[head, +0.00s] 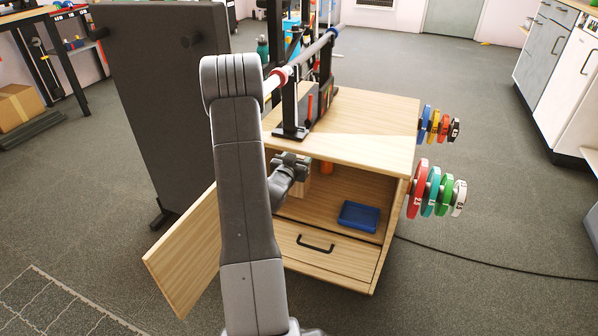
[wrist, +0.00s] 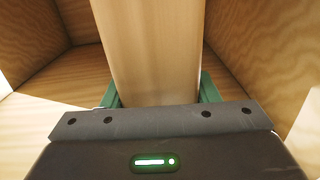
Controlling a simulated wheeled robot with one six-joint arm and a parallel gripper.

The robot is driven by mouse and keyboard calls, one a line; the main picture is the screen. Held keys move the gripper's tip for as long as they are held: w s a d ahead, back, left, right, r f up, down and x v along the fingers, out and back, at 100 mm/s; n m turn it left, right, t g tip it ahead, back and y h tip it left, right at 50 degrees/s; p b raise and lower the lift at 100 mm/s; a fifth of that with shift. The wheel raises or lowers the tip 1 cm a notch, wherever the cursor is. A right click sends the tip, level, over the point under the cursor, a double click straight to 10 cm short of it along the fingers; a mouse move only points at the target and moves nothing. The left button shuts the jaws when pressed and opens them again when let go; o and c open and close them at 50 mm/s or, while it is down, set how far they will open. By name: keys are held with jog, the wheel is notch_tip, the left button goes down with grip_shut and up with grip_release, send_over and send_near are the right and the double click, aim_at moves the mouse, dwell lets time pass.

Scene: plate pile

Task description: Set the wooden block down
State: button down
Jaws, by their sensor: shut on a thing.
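The wooden block (wrist: 148,50) fills the middle of the wrist view, a pale plain-sided piece between the two green fingertips. My gripper (wrist: 158,92) is shut on it. In the head view my gripper (head: 300,170) reaches into the open compartment of the wooden cabinet (head: 345,135), and a small part of the block (head: 301,187) shows just beyond it. My arm hides much of the compartment's left side. I cannot tell whether the block touches the compartment floor.
A blue tray (head: 359,216) lies on the compartment floor to the right. An orange object (head: 326,168) stands further back. The cabinet door (head: 185,255) hangs open at left. A drawer (head: 325,262) is below. Coloured weight plates (head: 436,190) hang on the right side.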

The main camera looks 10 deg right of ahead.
jog(key=shift+w+f+b, duration=0.2)
jog(key=shift+f+b, duration=1.2)
jog(key=shift+f, duration=1.65)
jog(key=c, duration=0.5)
grip_release()
jog(key=p+v, duration=0.3)
jog(key=v, duration=0.9)
